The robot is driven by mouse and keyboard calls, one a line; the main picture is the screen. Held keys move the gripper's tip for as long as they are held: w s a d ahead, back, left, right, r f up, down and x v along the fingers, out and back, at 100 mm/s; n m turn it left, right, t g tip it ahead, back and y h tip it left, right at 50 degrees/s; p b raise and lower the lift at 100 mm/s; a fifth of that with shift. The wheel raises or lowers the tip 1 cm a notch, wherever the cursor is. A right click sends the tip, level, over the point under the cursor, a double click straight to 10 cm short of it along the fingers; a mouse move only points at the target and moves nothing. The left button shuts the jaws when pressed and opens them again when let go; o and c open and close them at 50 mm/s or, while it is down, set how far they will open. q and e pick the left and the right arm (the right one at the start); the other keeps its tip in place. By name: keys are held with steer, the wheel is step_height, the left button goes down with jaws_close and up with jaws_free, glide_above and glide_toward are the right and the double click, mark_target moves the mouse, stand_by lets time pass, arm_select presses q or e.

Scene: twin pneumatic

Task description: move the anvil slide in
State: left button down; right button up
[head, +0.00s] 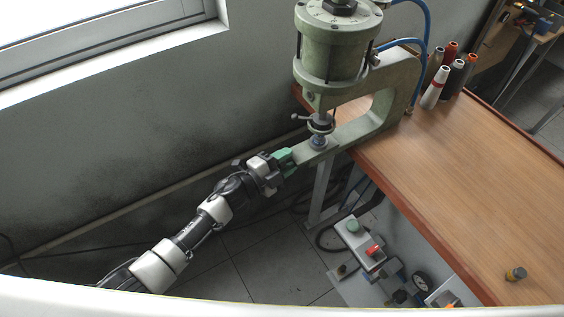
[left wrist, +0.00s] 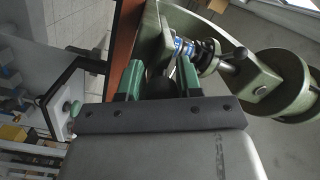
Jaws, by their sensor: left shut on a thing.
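The green pneumatic press (head: 332,55) stands at the table's far left corner, its lower arm reaching out past the table edge. The anvil slide is at the front end of that lower arm and is mostly hidden in the head view; a dark rounded part of it (left wrist: 159,84) shows between the fingers in the left wrist view. My left gripper (head: 285,157), with green fingertips, is at this front end. In the left wrist view the fingers (left wrist: 159,72) stand on either side of the dark part and are shut on it. The press ram (head: 319,124) is just above and beyond.
The wooden table (head: 450,150) is mostly clear. Blue hoses (head: 427,25) run behind the press. A control box (head: 360,240) with a green and a red button sits below the table edge.

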arm_select(q)
steer(key=c, duration=1)
jaws_free()
steer(key=shift+w+d+r, duration=0.1)
steer(key=shift+w+r, duration=0.05)
steer(key=shift+r, duration=0.15)
steer(key=shift+c, duration=0.2)
steer(key=shift+o, duration=1)
steer(key=shift+d+f, duration=0.1)
steer(key=shift+f, duration=0.05)
steer(key=b+v, duration=0.2)
steer(key=v, duration=0.8)
steer(key=shift+s+a, duration=0.2)
steer(key=shift+a, duration=0.1)
